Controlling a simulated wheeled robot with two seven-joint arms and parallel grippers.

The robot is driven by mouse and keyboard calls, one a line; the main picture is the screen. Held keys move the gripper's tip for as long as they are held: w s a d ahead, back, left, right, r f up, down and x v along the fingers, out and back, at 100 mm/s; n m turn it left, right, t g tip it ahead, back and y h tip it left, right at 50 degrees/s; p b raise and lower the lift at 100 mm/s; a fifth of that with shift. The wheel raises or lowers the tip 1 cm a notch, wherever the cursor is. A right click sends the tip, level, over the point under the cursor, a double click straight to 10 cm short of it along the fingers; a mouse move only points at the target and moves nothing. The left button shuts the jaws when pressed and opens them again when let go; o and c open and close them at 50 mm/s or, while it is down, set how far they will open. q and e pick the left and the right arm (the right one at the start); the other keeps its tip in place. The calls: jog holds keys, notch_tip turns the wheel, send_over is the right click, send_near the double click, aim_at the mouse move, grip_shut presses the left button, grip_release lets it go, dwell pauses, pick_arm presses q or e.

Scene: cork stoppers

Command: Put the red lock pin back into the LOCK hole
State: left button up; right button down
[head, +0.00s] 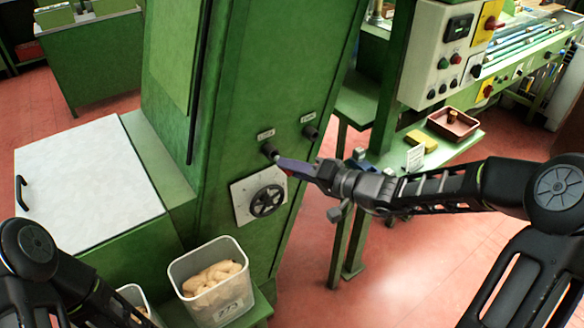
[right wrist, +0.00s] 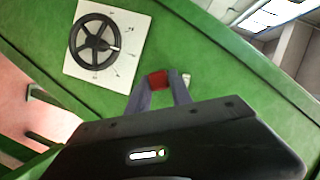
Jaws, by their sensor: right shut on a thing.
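My right gripper (head: 283,163) reaches in from the right to the green machine's front. Its bluish fingers are shut on the red lock pin (right wrist: 158,80), which shows red between the fingertips in the right wrist view. In the head view the fingertips are at the left one of two dark round fittings (head: 268,149). The other fitting (head: 310,131) is up and to the right. Each has a small label above it, too small to read. The fingers cover the pin's far end, so I cannot tell whether it is in a hole. My left gripper is out of view; only its arm shows.
A black handwheel (head: 267,201) on a white plate sits just below the fingers; it also shows in the right wrist view (right wrist: 95,42). A bin of corks (head: 211,283) stands lower left. A side table with a red tray (head: 453,124) and yellow block (head: 421,141) stands behind my right arm.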

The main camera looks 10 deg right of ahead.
jog(key=shift+w+a+b, duration=0.2)
jog(key=shift+w+b, duration=0.35)
jog(key=shift+b, duration=0.2)
dwell(0.6)
jog(key=shift+w+a+b, duration=0.2)
jog(key=shift+w+b, duration=0.15)
jog(key=shift+w, duration=0.2)
jog(key=shift+w+a+b, duration=0.2)
jog(key=shift+w+b, duration=0.15)
jog(key=shift+w, duration=0.15)
dwell(1.0)
jog(key=c, duration=1.1)
grip_release()
jog(key=b+v, duration=0.1)
jog(key=v, duration=0.6)
jog(key=shift+s+d, duration=0.3)
